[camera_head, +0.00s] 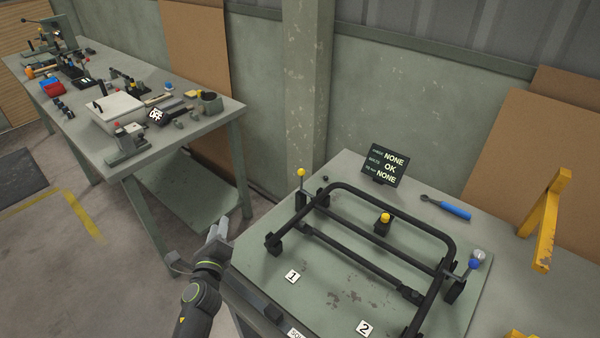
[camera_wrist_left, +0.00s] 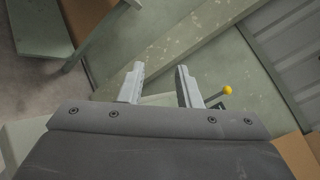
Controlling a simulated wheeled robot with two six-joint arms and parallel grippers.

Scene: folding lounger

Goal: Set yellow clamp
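A yellow-ball lever (camera_head: 301,174) stands upright at the left back corner of the fixture, by the black tube frame (camera_head: 350,195). A second yellow knob (camera_head: 384,217) sits on a black block inside the frame. My left gripper (camera_head: 218,232) is left of the fixture, near the bench's left edge, apart from the lever. In the left wrist view my left gripper (camera_wrist_left: 159,82) has its two fingers apart with nothing between them. A yellow ball (camera_wrist_left: 227,90) on a stem shows just right of the fingers there. My right gripper is not in view.
A blue-ball lever (camera_head: 475,264) is at the frame's right. A blue-handled tool (camera_head: 446,207) lies behind. A yellow post (camera_head: 545,220) stands at right. A cluttered bench (camera_head: 190,133) stands at left, with floor between.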

